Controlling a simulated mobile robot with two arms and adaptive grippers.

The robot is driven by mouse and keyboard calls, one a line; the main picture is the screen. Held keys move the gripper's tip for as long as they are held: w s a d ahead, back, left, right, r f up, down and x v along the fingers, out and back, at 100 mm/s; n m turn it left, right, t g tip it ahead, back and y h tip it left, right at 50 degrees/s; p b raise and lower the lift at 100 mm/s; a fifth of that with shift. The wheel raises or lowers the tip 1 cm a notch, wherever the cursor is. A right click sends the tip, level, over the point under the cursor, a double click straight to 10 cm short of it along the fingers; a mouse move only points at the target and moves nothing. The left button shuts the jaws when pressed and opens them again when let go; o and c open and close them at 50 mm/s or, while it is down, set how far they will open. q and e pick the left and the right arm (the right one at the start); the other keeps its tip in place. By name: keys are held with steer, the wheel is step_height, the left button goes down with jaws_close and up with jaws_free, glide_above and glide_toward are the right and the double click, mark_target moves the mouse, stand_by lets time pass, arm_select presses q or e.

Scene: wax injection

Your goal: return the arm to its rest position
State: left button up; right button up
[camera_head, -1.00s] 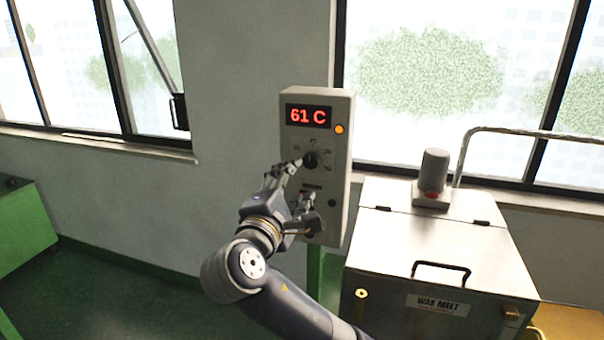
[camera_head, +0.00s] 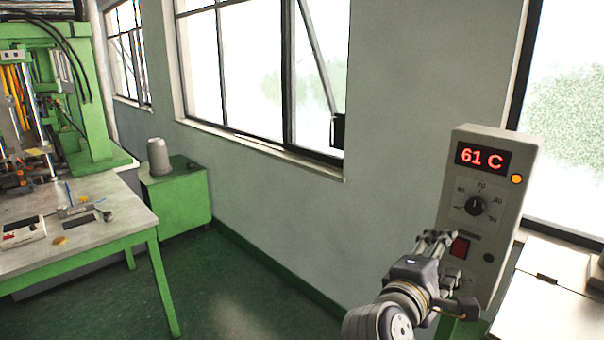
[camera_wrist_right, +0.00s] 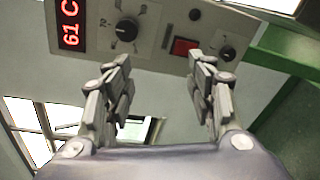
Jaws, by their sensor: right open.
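My right gripper (camera_head: 436,240) is at the lower right of the head view, in front of the lower part of the control box (camera_head: 487,225). In the right wrist view my right gripper (camera_wrist_right: 160,95) has its two fingers wide apart with nothing between them. The box has a red display reading 61 C (camera_head: 481,158), a lit orange lamp (camera_head: 516,179), a black dial (camera_head: 474,206) and a red switch (camera_head: 459,247). The dial (camera_wrist_right: 126,30) and the red switch (camera_wrist_right: 185,46) lie beyond the fingers in the right wrist view, apart from them. My left gripper is out of view.
A white-topped table (camera_head: 128,194) with small tools stands at the left, by a green machine (camera_head: 88,120). A green cabinet (camera_head: 180,205) bears a grey cone. A metal tank lid (camera_head: 545,295) is close at the right. The floor between is clear.

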steer(key=s+a+f+m+g+y, duration=0.1)
steer(key=s+f+g+y, duration=0.15)
steer(key=f, duration=0.85)
steer(key=s+a+f+m+g+y, duration=0.15)
steer(key=s+f+y, duration=0.25)
steer(key=f, duration=0.7)
steer(key=s+a+f+m+g+y, duration=0.2)
steer(key=s+f+m+y, duration=0.15)
steer(key=s+f, duration=0.5)
steer(key=s+a+f+m+g+y, duration=0.25)
steer(key=s+f+m, duration=0.2)
steer(key=s, duration=0.65)
step_height(320, 180, down, 29)
steer(key=s+b, duration=0.2)
steer(key=b, duration=0.1)
steer(key=s+d+f+g+b, duration=0.2)
steer(key=s+f, duration=1.5)
steer(key=f, duration=0.2)
steer(key=shift+d+f, duration=0.2)
steer(key=shift+d, duration=0.15)
